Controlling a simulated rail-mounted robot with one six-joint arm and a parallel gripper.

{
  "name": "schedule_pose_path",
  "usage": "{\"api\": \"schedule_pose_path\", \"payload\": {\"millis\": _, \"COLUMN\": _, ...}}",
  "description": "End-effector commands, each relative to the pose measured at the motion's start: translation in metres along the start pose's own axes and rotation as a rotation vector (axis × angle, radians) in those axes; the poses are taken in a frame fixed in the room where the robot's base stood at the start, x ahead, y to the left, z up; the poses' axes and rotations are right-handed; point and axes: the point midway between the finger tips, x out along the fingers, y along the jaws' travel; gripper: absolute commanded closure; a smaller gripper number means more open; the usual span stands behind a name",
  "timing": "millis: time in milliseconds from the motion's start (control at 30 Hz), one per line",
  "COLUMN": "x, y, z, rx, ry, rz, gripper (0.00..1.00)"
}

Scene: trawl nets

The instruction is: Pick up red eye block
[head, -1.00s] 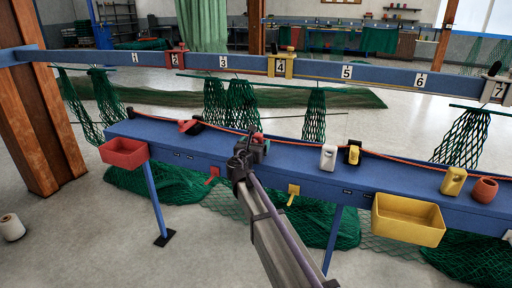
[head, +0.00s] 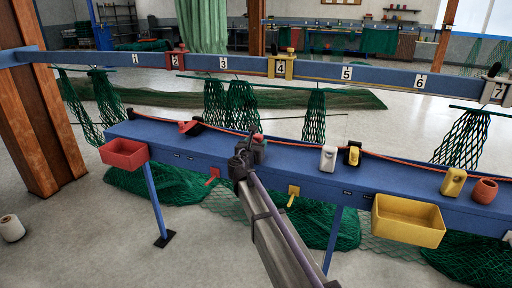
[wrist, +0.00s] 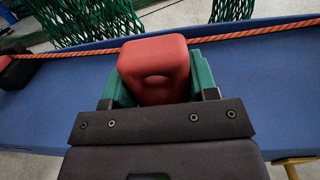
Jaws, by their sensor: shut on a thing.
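The red eye block (wrist: 154,68) is between the green-padded fingers of my gripper (wrist: 158,85) in the wrist view. It is a rounded red block with a shallow hollow in its face. The gripper is shut on it, over the blue bench (wrist: 262,80). In the head view my gripper (head: 250,153) is above the middle of the blue bench, and a small red part of the block (head: 259,140) shows beside it. The fingers and arm hide most of the block there. I cannot tell whether the block touches the bench.
An orange rope (head: 308,151) runs along the bench's back edge. A white block (head: 328,158) and a black-and-yellow piece (head: 353,155) stand to the right. A red bin (head: 124,153) and a yellow bin (head: 407,221) hang at the front. Green nets hang behind.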

Motion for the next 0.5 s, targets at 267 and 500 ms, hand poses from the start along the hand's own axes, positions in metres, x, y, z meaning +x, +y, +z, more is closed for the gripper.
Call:
{"api": "schedule_pose_path", "payload": {"millis": 267, "x": 0.0, "y": 0.0, "z": 0.028, "rx": 0.0, "ry": 0.0, "rz": 0.0, "gripper": 0.74}}
{"api": "schedule_pose_path", "payload": {"millis": 500, "x": 0.0, "y": 0.0, "z": 0.087, "rx": 0.0, "ry": 0.0, "rz": 0.0, "gripper": 0.74}}
